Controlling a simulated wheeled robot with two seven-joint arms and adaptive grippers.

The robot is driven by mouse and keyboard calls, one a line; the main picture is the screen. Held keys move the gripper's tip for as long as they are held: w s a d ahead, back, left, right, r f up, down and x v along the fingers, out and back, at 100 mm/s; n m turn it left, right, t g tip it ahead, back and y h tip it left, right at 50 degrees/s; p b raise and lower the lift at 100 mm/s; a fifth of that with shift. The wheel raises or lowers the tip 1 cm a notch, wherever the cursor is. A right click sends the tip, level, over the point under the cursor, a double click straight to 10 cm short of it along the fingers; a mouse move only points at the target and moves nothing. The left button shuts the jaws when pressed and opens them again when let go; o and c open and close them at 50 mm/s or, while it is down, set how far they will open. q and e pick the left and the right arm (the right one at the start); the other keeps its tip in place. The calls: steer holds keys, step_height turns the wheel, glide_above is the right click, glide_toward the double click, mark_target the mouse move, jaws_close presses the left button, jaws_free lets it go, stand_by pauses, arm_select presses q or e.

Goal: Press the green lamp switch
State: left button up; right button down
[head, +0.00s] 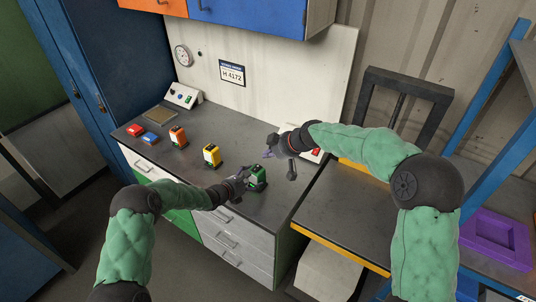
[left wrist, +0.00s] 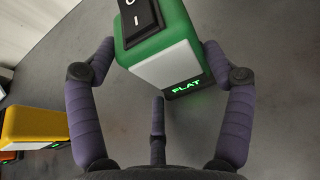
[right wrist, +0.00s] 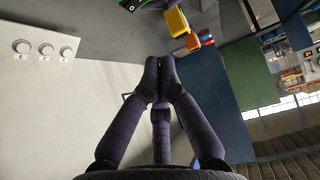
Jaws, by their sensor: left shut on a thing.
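The green lamp (head: 258,175) stands on the dark counter near its front right part. In the left wrist view the green lamp (left wrist: 165,52) shows a black rocker switch (left wrist: 143,18) on top and a glowing "FLAT" label on its face. My left gripper (head: 243,178) is shut on the green lamp, with its fingers on both sides of the body. My right gripper (head: 268,152) is in the air above the counter, behind the green lamp and apart from it. Its fingertips (right wrist: 158,72) meet, with nothing between them.
Yellow (head: 212,155), orange (head: 177,136), blue (head: 150,137) and red (head: 134,129) lamps stand to the left on the counter (head: 190,180). A switch box (head: 183,97) is at the back left. A panel with three round knobs (right wrist: 42,49) shows in the right wrist view.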

steer(key=shift+w+d+r+t, duration=0.3)
steer(key=shift+w+d, duration=0.1)
steer(key=shift+w, duration=0.05)
steer(key=shift+f+h, duration=0.1)
steer(key=shift+h, duration=0.2)
glide_above(256, 168)
steer(key=f, duration=0.4)
steer(key=d+f, duration=0.1)
steer(key=f, duration=0.1)
steer(key=shift+s+f, duration=0.4)
steer(key=f, duration=0.3)
steer(key=shift+w+f, duration=0.1)
steer(key=shift+w, duration=0.15)
steer(key=shift+d+f, duration=0.1)
steer(key=shift+f, duration=0.4)
